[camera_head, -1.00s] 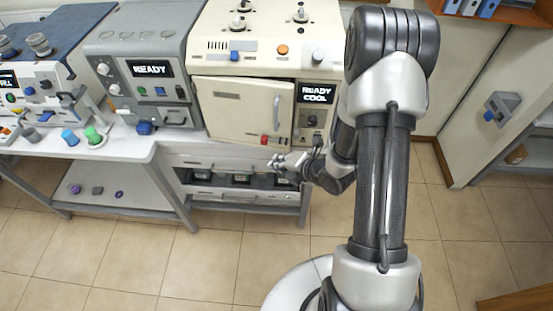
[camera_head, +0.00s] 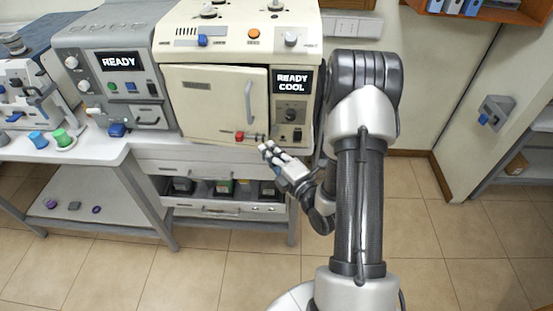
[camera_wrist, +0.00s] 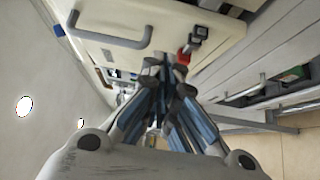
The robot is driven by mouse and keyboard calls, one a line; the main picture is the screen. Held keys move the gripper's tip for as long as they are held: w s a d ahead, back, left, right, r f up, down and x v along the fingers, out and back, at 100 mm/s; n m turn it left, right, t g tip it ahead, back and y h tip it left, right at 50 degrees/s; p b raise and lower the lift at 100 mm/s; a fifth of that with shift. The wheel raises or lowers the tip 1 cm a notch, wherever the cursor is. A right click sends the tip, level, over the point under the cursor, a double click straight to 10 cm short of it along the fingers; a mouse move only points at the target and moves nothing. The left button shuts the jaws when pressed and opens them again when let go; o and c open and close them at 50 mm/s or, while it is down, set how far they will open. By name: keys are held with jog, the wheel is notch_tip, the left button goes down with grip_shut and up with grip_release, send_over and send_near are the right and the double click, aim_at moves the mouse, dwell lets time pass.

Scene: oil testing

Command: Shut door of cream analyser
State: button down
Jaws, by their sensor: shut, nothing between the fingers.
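The cream analyser (camera_head: 180,38) stands on the bench, its screen reading "READY COOL". Its door (camera_head: 205,105) looks slightly ajar, with a dark gap along its right edge. My gripper (camera_head: 267,149) is shut and empty, close to the door's lower right corner. In the wrist view the fingertips (camera_wrist: 167,70) are near the red piece (camera_wrist: 184,54), with the handle (camera_wrist: 112,38) to the left. I cannot tell whether they touch the door.
A grey machine (camera_head: 103,40) reading "READY" stands left of the analyser. Green and blue knobbed items (camera_head: 62,138) sit at the bench front. Below the analyser is an open drawer (camera_head: 215,209) with several containers. The tiled floor (camera_head: 225,270) in front is clear.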

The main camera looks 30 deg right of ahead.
aim_at(264, 125)
jog(key=w, duration=0.2)
jog(key=w+d, duration=0.1)
jog(key=w, duration=0.1)
jog(key=w+d, duration=0.1)
jog(key=w, duration=0.2)
jog(key=shift+d, duration=0.2)
jog(key=w+d+b, duration=0.1)
jog(key=d+b, duration=0.1)
jog(key=shift+w+f+b, duration=0.1)
jog(key=shift+w+b, duration=0.25)
jog(key=shift+w, duration=0.05)
